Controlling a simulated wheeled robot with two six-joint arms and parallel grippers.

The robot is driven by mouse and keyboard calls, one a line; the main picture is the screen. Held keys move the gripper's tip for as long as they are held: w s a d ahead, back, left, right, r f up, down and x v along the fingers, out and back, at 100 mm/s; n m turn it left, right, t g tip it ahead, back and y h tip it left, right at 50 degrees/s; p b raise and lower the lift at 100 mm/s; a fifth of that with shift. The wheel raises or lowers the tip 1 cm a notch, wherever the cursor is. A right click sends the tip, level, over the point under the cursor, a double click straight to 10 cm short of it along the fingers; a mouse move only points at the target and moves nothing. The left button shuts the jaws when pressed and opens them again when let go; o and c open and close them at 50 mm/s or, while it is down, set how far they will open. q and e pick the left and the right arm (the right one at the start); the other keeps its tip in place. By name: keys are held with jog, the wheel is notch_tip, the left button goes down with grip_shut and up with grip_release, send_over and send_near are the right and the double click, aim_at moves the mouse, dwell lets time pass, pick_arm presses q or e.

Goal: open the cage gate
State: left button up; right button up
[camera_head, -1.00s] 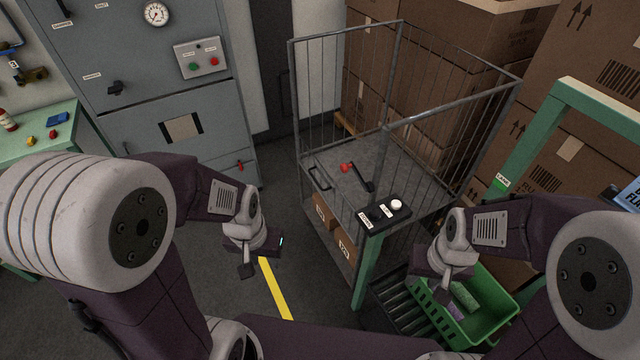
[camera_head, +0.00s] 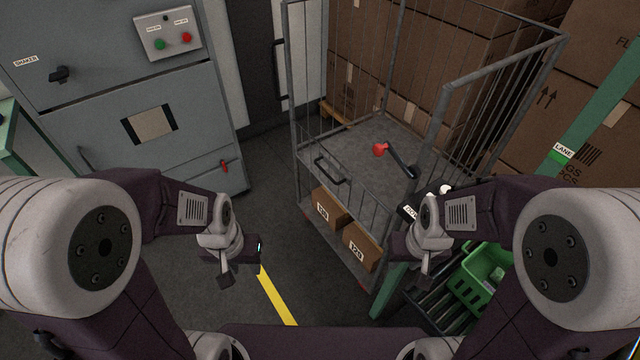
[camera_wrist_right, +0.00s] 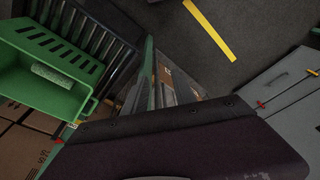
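The grey wire cage (camera_head: 450,88) stands right of centre in the head view, with tall mesh sides. Its low front side carries a dark handle (camera_head: 330,172), which I take as the gate's; whether the gate is latched I cannot tell. A black lever with a red knob (camera_head: 380,149) shows at the cage. My left gripper (camera_head: 232,272) hangs left of the cage, apart from it. My right gripper (camera_head: 418,272) is in front of the cage's right front corner; contact is unclear. Their finger openings are too small to tell. The right wrist view shows no fingers.
Two labelled cartons (camera_head: 330,207) sit low in the cage. A green post and rollers with a green crate (camera_head: 487,275) stand at right. A grey cabinet (camera_head: 150,120) is at left. Floor with a yellow line (camera_head: 277,300) is clear between. Brown boxes (camera_head: 420,45) stack behind.

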jog(key=w+f+n+t+b, duration=0.1)
jog(key=w+f+b, duration=0.3)
jog(key=f+b, duration=0.85)
jog(key=n+t+y+b, duration=0.5)
jog(key=n+t+b, duration=0.1)
jog(key=n+t, duration=0.7)
send_near(326, 174)
jog(key=w+n, duration=0.1)
jog(key=w, duration=0.1)
jog(key=shift+g, duration=0.4)
jog(key=b+x, duration=0.1)
jog(key=x, duration=0.7)
jog(key=shift+a+b, duration=0.2)
jog(key=shift+b, duration=0.15)
jog(key=shift+w+a+f, duration=0.1)
jog(key=shift+w+a, duration=0.05)
jog(key=shift+w, duration=0.45)
